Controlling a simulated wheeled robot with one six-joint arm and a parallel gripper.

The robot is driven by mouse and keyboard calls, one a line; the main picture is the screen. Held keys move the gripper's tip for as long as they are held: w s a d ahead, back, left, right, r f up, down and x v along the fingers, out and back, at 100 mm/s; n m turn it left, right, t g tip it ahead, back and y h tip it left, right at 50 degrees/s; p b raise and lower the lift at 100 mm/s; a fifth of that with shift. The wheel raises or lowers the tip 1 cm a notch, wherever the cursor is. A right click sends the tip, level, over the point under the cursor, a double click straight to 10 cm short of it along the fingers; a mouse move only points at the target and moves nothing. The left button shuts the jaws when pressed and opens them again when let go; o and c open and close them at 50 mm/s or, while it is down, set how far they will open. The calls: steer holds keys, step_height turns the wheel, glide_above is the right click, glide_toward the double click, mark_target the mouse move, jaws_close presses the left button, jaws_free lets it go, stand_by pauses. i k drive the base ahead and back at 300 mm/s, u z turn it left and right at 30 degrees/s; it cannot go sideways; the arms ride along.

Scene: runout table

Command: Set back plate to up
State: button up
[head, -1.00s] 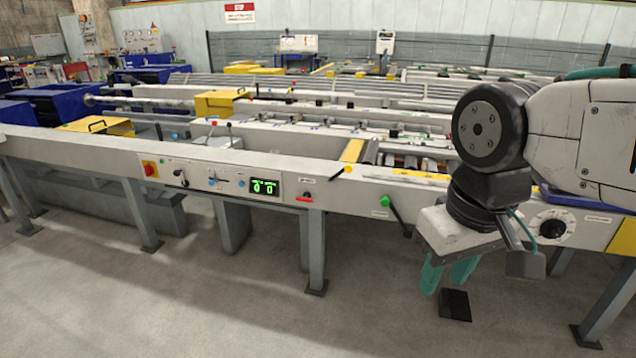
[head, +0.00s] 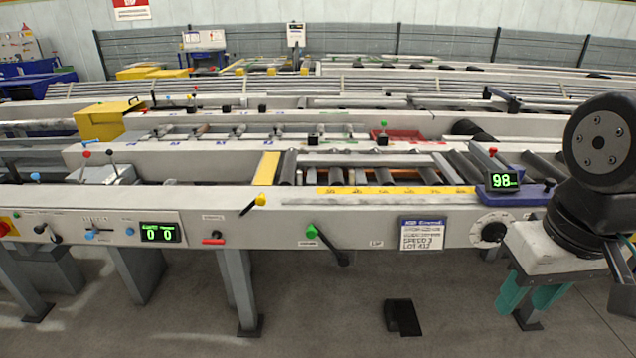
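The runout table's front rail (head: 370,217) carries several controls, and their small labels are too small to read. I cannot tell which one is the back plate or its control. A lever with a green knob (head: 312,231) has its black arm slanting down to the right. A lever with a yellow knob (head: 260,200) slants up to the right. A red handle (head: 213,241) lies level below a label. My gripper (head: 528,296) hangs at the right, in front of the rail, teal fingers pointing down, apart and empty. It touches no control.
A control panel with a green display (head: 161,233) is at left. A white dial (head: 489,231) is just left of my gripper. A display reading 98 (head: 502,180) sits above it. A black pedal (head: 403,317) is on the floor, with clear floor around it.

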mark_target(264, 176)
steer(key=z, duration=0.15)
steer(key=i, duration=1.25)
steer(key=u, duration=0.7)
